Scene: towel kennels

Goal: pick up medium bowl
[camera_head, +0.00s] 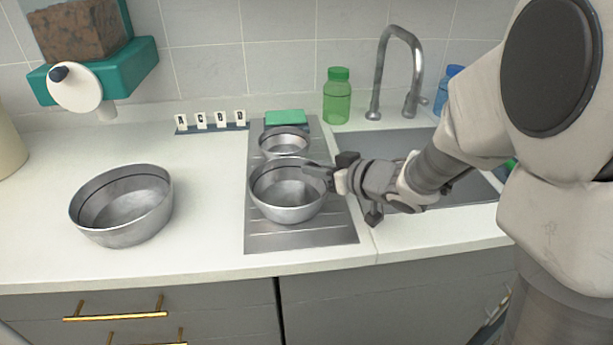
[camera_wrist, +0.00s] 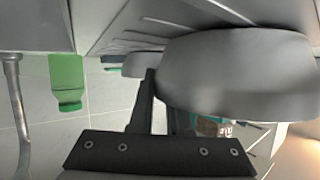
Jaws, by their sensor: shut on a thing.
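The medium bowl (camera_head: 289,204) is steel and stands roughly upright over the grey drainboard, in front of a smaller steel bowl (camera_head: 284,139). My gripper (camera_head: 318,176) reaches in from the right and is shut on the medium bowl's right rim. I cannot tell whether the bowl's base touches the drainboard. In the wrist view the medium bowl (camera_wrist: 240,85) fills the upper right beside the dark fingers, which hide the grip point. A larger steel bowl (camera_head: 122,206) sits on the counter at the left.
The ribbed drainboard (camera_head: 300,239) adjoins the sink (camera_head: 405,144) with its curved faucet (camera_head: 382,70). A green bottle (camera_head: 337,97), a green sponge (camera_head: 286,118) and a lettered rack (camera_head: 211,126) stand at the back. A teal wall holder (camera_head: 130,65) is at upper left. Counter between the bowls is clear.

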